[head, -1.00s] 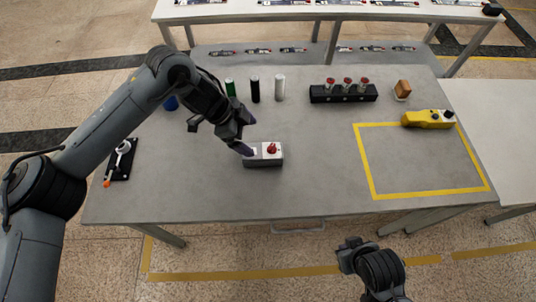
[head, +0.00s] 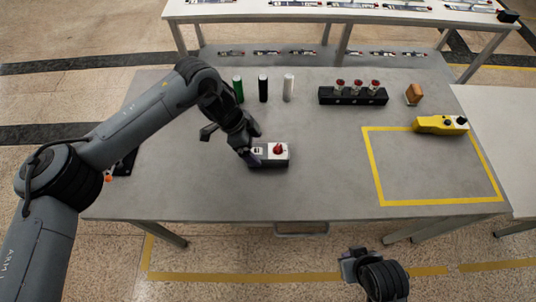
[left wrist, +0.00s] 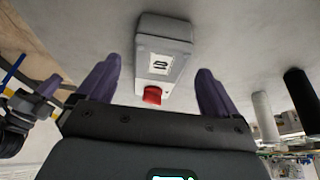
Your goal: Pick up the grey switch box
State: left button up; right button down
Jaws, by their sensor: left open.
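The grey switch box (head: 270,161) sits on the grey table, with a red knob and a white label on its light top. In the left wrist view the switch box (left wrist: 164,50) lies ahead, in line with the gap between my purple fingers. My left gripper (head: 254,152) is open and empty, close to the left end of the box; whether a finger touches it I cannot tell. My right gripper (head: 352,260) hangs in front of the table, away from the box; its jaws are too unclear to read.
Green (head: 238,89), black (head: 263,88) and white (head: 288,87) cylinders stand behind the box. A black rack (head: 353,97) with red-topped items and an orange-brown block (head: 413,94) stand at the back right. A yellow device (head: 440,125) lies by the yellow-taped square, whose inside is clear.

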aim_at(259, 151)
pick_arm(q)
jog(key=x, duration=0.3)
jog(key=shift+d+f+b, duration=0.1)
jog(key=shift+b, duration=0.2)
jog(key=shift+c, duration=0.2)
jog(key=c, duration=1.3)
notch_tip(259, 151, up, 5)
jog(key=shift+f+p, duration=0.2)
jog(key=shift+p, duration=0.55)
jog(key=s+d+r+p, duration=0.2)
jog(key=s+d+r, duration=0.3)
jog(key=d, duration=0.5)
jog(key=shift+s+r, duration=0.35)
jog(key=shift+r, duration=0.45)
jog(key=shift+d, duration=0.1)
